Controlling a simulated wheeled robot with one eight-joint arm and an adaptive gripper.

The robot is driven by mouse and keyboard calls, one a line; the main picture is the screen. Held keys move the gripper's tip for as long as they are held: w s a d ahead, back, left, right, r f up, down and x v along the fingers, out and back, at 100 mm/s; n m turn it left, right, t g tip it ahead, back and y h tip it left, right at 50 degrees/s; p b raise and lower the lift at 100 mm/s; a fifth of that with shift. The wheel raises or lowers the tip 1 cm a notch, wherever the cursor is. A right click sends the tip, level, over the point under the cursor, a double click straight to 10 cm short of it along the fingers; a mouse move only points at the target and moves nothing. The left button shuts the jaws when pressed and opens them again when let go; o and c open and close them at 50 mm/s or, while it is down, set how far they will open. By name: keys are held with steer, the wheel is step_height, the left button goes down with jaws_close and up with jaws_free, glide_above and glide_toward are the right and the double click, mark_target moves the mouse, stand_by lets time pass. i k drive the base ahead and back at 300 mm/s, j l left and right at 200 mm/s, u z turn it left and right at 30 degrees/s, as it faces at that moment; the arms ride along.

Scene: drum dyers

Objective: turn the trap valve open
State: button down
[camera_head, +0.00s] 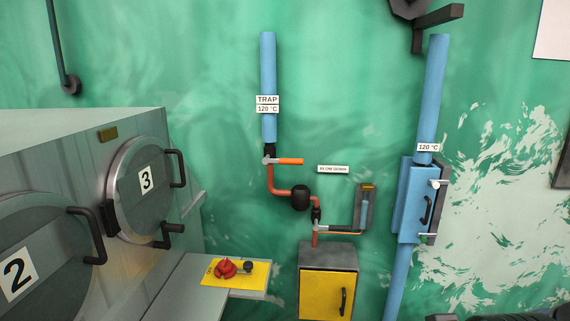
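I see no gripper fingers. Dark shapes cut off at the bottom right edge may be part of my arm, and nothing touches the lever.
Drum machines with round doors 2 (22,270) and 3 (145,185) and protruding handles stand at left. A shelf (205,290) holds a yellow plate (236,273) with a red knob. A yellow-doored cabinet (326,292) and blue box (415,200) stand right. Wall around the lever is clear.

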mark_target(286, 161)
steer(key=i+l+u, duration=0.1)
steer(key=i+u, duration=0.3)
steer(key=i, duration=0.6)
